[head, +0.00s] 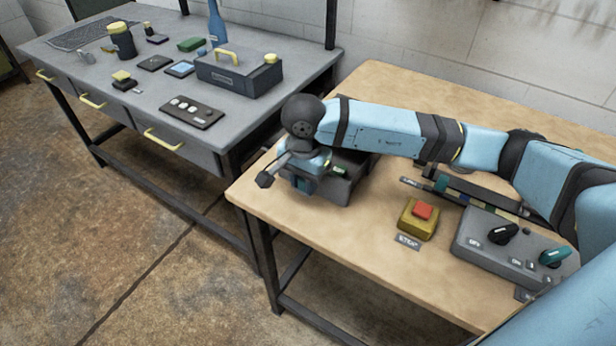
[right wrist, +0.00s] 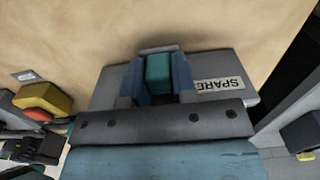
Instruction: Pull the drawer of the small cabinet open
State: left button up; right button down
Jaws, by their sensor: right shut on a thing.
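The small cabinet is a dark grey box (head: 345,188) near the left end of the wooden table in the head view, partly hidden under my right arm. My right gripper (head: 304,184) is at its left side. In the right wrist view the two blue fingers of my right gripper (right wrist: 158,86) are shut on a teal handle (right wrist: 158,70). Beside the handle is a grey surface (right wrist: 108,86) with a white label reading SPARE, upside down. How far the drawer stands out cannot be told. My left gripper is not in view.
A yellow block with a red button (head: 420,213) and a grey control box with knobs (head: 480,243) stand to the right on the wooden table (head: 340,235). A grey workbench (head: 130,78) with several items stands at the left. The wooden table's front-left area is clear.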

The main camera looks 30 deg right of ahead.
jog(key=c, duration=0.9)
grip_release()
jog(key=shift+r, duration=0.15)
notch_tip(320, 180, up, 14)
jog(key=shift+f, duration=0.2)
